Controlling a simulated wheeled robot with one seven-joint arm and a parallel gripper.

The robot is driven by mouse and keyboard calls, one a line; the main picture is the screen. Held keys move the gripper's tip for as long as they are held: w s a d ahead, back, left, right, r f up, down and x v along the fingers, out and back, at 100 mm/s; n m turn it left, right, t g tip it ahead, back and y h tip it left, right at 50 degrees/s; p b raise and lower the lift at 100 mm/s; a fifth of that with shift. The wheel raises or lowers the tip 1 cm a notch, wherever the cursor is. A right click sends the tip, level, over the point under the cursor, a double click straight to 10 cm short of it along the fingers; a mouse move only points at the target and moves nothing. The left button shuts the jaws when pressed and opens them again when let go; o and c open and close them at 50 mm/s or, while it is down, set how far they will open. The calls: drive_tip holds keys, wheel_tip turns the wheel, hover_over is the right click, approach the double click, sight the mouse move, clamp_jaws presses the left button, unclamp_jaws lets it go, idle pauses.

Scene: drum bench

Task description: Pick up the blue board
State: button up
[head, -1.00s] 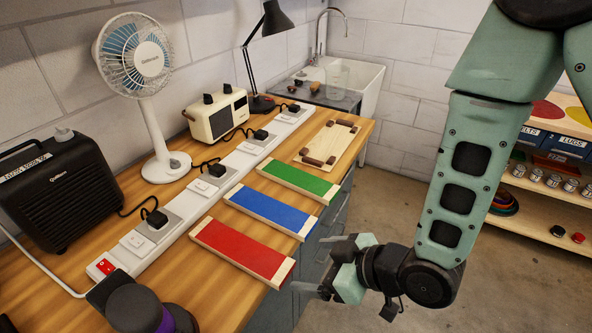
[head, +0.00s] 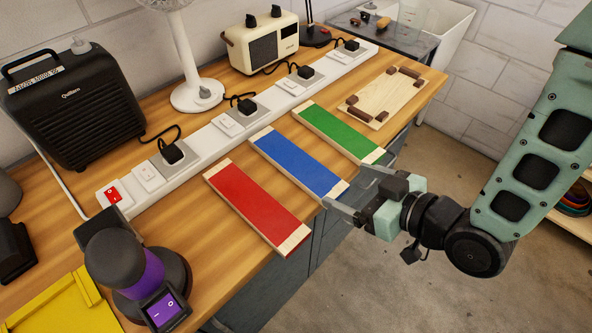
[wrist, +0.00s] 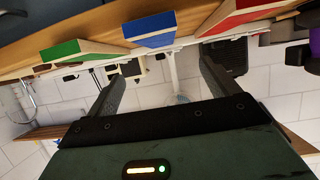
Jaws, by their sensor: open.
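The blue board (head: 296,160) lies flat on the wooden bench between the red board (head: 256,207) and the green board (head: 340,130). Its wooden near end is by the bench's front edge. My gripper (head: 350,193) is open and empty, with its fingers beside that near end in the head view; I cannot tell whether they touch it. In the wrist view the blue board (wrist: 155,28) shows beyond and between the spread fingers (wrist: 163,85), with the green board (wrist: 75,48) and red board (wrist: 235,12) on either side.
A long white power strip (head: 215,135) with plugs runs behind the boards. A wooden tray (head: 385,98) with dark blocks lies to the right. A black heater (head: 75,105), a fan (head: 197,93) and a cream radio (head: 262,43) stand at the back. A purple-and-black device (head: 135,265) stands front left.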

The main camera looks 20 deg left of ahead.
drive_tip(key=shift+b+x, duration=1.1)
drive_tip(key=shift+b, duration=1.15)
drive_tip(key=p, duration=0.3)
approach(296, 161)
drive_tip(key=x, duration=0.4)
drive_tip(key=p+x, duration=0.1)
drive_tip(key=x, duration=0.3)
drive_tip(key=shift+f, duration=0.1)
drive_tip(key=shift+c, duration=0.4)
drive_tip(key=c, duration=1.1)
